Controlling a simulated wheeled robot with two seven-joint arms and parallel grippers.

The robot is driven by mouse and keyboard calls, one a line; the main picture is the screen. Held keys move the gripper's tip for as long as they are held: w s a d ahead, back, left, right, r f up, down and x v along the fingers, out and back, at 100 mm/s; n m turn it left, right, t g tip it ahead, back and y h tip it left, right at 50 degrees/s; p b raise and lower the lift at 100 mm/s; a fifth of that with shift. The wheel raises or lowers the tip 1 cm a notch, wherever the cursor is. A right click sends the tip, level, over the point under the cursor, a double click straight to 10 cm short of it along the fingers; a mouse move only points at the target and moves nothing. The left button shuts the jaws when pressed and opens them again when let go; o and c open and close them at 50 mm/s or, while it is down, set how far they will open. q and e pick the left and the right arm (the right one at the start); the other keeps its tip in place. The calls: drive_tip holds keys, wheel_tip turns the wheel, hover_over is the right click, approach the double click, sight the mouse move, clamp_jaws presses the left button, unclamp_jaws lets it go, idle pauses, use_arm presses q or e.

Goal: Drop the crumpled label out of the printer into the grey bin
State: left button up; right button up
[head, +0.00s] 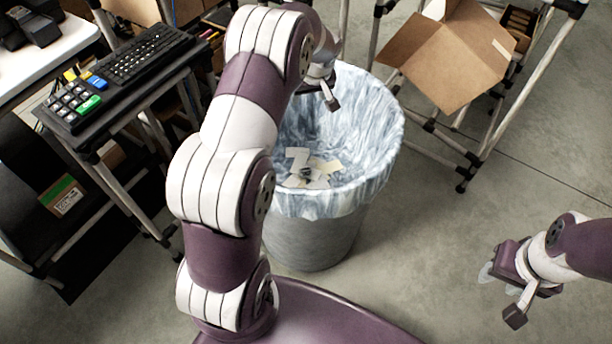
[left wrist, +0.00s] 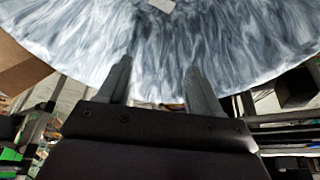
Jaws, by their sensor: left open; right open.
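The grey bin (head: 312,243) stands in the middle of the head view, lined with a marbled blue-white bag (head: 375,120). Several pale paper pieces (head: 312,168) lie in its bottom, with a small dark spot among them; I cannot tell which, if any, is the crumpled label. My left gripper (head: 320,84) is over the bin's far side, partly hidden by its own arm. In the left wrist view its fingers (left wrist: 160,85) are apart with nothing between them, facing the liner, and a white scrap (left wrist: 162,5) shows beyond. My right gripper (head: 499,281) is open and empty above the floor at right.
A black keyboard and keypad (head: 75,104) sit on a stand at left, beside a white table (head: 45,48). A tilted open carton (head: 445,60) rests on a tube-frame rack (head: 480,150) at the back right. The floor right of the bin is clear.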

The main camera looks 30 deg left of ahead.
use_arm(q)
drive_tip(key=v, duration=1.2)
drive_tip(key=shift+p, duration=0.4)
drive_tip(key=shift+f, duration=0.1)
